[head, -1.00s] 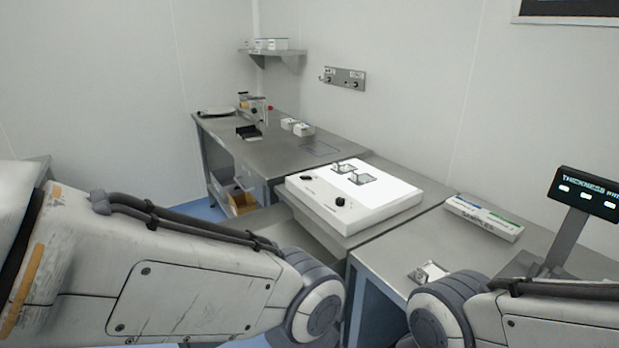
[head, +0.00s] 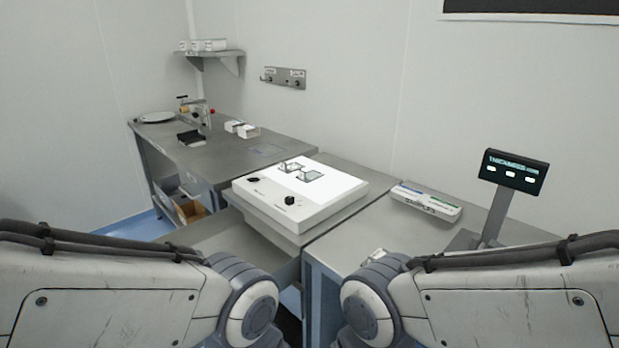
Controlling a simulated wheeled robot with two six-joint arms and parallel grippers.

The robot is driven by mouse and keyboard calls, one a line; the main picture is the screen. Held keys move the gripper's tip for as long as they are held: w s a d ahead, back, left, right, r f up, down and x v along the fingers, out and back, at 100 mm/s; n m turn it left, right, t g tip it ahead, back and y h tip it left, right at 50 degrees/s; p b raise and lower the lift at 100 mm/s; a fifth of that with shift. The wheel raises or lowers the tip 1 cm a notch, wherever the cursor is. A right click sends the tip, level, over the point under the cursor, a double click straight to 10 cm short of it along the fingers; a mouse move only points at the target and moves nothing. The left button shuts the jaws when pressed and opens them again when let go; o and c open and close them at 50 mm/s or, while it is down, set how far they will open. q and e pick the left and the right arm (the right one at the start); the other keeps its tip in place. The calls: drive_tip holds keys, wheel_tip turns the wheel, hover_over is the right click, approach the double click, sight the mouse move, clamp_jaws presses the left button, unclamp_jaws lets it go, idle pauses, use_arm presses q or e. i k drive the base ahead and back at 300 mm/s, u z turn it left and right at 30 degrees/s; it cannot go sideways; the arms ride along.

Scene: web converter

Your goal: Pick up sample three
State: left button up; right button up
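A white box labelled SAMPLES (head: 427,204), with blue and green markings, lies on the right-hand steel table. Small square pieces (head: 310,175) lie on the white lit panel to its left. I cannot tell which piece, if any, is sample three. My left and right arms come in from the bottom corners. Both grippers are out of view, so what they hold is hidden.
A thickness display (head: 514,172) stands on the right table. The white light box (head: 298,213) has knobs on its front. A steel table (head: 190,162) at the back left holds small boxes (head: 242,129) and a black tray (head: 192,138). A wall shelf (head: 209,53) hangs above.

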sight(308, 177)
drive_tip(key=u, duration=2.35)
drive_tip(key=k, duration=1.6)
drive_tip(key=z, duration=1.05)
drive_tip(key=i, duration=1.25)
drive_tip(key=u, duration=0.05)
